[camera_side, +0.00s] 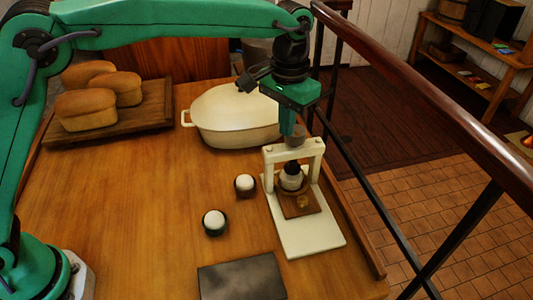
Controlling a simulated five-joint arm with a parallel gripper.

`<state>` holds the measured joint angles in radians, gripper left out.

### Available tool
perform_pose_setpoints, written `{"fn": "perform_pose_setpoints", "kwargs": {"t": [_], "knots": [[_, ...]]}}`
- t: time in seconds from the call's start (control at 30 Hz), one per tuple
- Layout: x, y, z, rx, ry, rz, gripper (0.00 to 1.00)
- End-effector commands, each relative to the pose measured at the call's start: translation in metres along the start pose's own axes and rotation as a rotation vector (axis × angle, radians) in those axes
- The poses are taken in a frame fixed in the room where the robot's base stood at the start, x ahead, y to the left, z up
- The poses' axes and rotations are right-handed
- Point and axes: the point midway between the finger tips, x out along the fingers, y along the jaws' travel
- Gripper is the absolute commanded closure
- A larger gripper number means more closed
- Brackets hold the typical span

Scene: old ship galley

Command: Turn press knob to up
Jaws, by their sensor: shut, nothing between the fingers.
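A small cream press (310,237) stands on the right side of the wooden table. It has a flat base, two posts and a crossbar. A dark grey knob (296,141) sits at the top of its crossbar. Below the bar, a black and white plunger piece (292,177) is over a small brown plate (299,206). My gripper (289,129) points down right at the knob, its fingers closed. The fingertips are at or just behind the knob; I cannot tell whether they touch it. Part of the knob's far side is hidden.
A cream lidded pot (232,115) stands close behind the press. Two small dark cups with white tops (245,185) (214,222) are left of it. A dark slab (241,278) lies in front. Loaves (86,108) rest on a board at back left. A railing (425,105) runs along the right.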

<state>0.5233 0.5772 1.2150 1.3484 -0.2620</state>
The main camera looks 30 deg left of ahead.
Motion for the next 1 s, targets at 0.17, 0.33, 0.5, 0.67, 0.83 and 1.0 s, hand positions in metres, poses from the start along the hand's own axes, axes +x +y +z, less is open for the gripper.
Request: {"fn": "perform_pose_setpoints", "kwargs": {"t": [0.17, 0.33, 0.5, 0.67, 0.83, 1.0], "knots": [[-0.016, 0.000, 0.000, 0.000, 0.001, 0.000, 1.00], [-0.028, 0.000, 0.000, 0.000, 0.000, 0.000, 1.00], [-0.034, 0.000, 0.000, 0.000, 0.000, 0.000, 1.00], [-0.034, 0.000, 0.000, 0.000, -0.001, 0.000, 1.00], [-0.035, -0.001, 0.001, -0.001, 0.001, 0.000, 1.00], [-0.042, -0.012, 0.007, -0.009, 0.015, 0.004, 1.00]]}}
